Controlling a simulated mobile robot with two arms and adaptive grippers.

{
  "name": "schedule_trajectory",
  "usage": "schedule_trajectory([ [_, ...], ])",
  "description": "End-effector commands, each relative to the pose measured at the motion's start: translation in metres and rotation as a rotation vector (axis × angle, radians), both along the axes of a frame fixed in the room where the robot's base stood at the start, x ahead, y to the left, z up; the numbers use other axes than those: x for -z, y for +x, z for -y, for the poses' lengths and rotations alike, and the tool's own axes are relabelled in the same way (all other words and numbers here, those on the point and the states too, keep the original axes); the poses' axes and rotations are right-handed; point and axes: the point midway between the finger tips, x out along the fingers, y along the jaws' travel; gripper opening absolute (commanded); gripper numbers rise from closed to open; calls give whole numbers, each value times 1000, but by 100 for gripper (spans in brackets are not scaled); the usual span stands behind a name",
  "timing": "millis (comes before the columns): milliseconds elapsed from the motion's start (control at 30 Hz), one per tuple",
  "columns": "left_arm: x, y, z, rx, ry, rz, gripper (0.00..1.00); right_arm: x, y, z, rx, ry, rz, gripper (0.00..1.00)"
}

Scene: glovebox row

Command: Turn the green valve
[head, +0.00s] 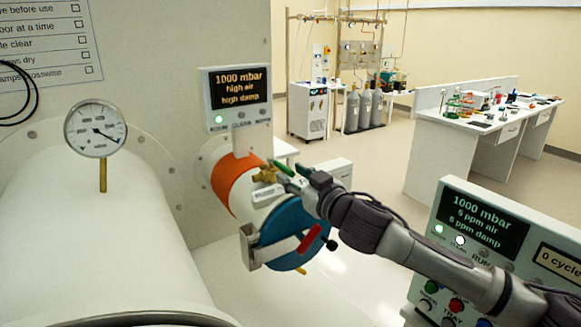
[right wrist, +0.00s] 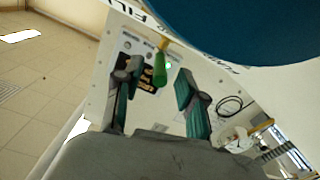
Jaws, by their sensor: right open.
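The green valve handle (head: 283,168) sticks out from a brass fitting (head: 266,174) on the small white chamber with the orange band. In the right wrist view the green handle (right wrist: 160,70) hangs from its brass stem, and it appears between the two fingers. My right gripper (head: 295,178) is open at the handle, with its fingertips close to it in the head view. In the right wrist view the fingers of the right gripper (right wrist: 155,80) stand apart on either side of the handle. Contact cannot be made out. My left gripper is not in view.
A blue round door (head: 284,238) with a red handle (head: 309,240) sits just below the valve. A display panel (head: 238,95) stands above it. A control box (head: 480,245) is at the lower right. A pressure gauge (head: 95,129) is at left. Open floor lies behind.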

Motion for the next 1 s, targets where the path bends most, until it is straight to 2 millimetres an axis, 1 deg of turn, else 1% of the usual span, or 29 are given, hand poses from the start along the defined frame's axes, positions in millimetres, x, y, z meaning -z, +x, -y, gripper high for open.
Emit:
schedule_trajectory([
  [33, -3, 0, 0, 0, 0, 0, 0, -2, 4, -4, 0, 0, 0, 40],
  [167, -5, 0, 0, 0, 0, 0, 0, 0, 11, -8, 0, 0, 0, 40],
  [467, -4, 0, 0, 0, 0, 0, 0, 0, 12, -9, -1, -1, 0, 40],
  [700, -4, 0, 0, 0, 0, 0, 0, 0, 12, -9, 0, -1, 1, 0],
  [1000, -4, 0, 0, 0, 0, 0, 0, 0, 12, -9, 0, 0, 0, 0],
])
